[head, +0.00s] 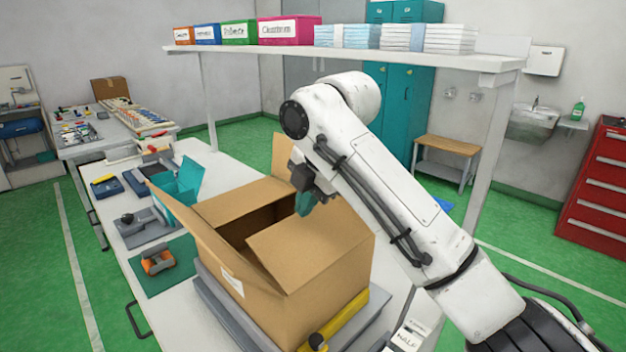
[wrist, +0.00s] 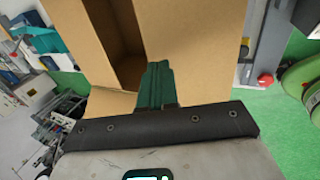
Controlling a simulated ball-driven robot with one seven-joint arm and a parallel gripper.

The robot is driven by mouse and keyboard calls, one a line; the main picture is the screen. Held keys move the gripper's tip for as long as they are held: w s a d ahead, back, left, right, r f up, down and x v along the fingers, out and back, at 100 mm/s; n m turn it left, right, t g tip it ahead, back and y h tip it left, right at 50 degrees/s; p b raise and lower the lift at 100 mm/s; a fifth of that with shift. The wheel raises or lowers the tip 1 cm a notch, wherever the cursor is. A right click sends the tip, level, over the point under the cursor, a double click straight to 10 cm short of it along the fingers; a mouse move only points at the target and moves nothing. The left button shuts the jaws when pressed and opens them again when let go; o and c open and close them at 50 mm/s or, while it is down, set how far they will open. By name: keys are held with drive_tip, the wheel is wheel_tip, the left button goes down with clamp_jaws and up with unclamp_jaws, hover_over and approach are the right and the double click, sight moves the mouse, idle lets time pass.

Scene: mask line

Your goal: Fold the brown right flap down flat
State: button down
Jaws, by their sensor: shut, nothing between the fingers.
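The brown cardboard box (head: 325,310) stands on the workbench, its top partly open with a dark gap (head: 252,225). The right flap (head: 312,243) lies inward over part of the opening, close to level; I cannot tell if it is fully flat. Another flap (head: 282,157) stands up at the back, and a left flap (head: 195,235) stands tilted outward. My gripper (head: 304,206) has green fingers, shut and empty, at the far edge of the right flap. In the wrist view the fingers (wrist: 156,78) point at the box beside the gap (wrist: 113,40); contact is unclear.
The box sits on a grey platform (head: 217,313) with a yellow bar (head: 350,322) at its right. A teal bin (head: 180,180) and an orange tool (head: 157,262) lie to the left. A shelf (head: 350,54) with boxes and stacked packs spans above the bench behind.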

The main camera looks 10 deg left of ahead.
sight(296, 218)
drive_tip(key=shift+x, duration=1.15)
drive_tip(key=shift+w+a+f+p, duration=0.15)
drive_tip(key=shift+a+p, duration=0.1)
drive_tip(key=shift+p, duration=0.45)
drive_tip(key=p+x, duration=0.1)
drive_tip(key=x, duration=0.2)
drive_tip(key=shift+w+a+f+p, duration=0.1)
drive_tip(key=shift+a+f+p, duration=0.1)
drive_tip(key=shift+p, duration=0.15)
drive_tip(key=shift+f, duration=0.3)
drive_tip(key=shift+r, duration=0.15)
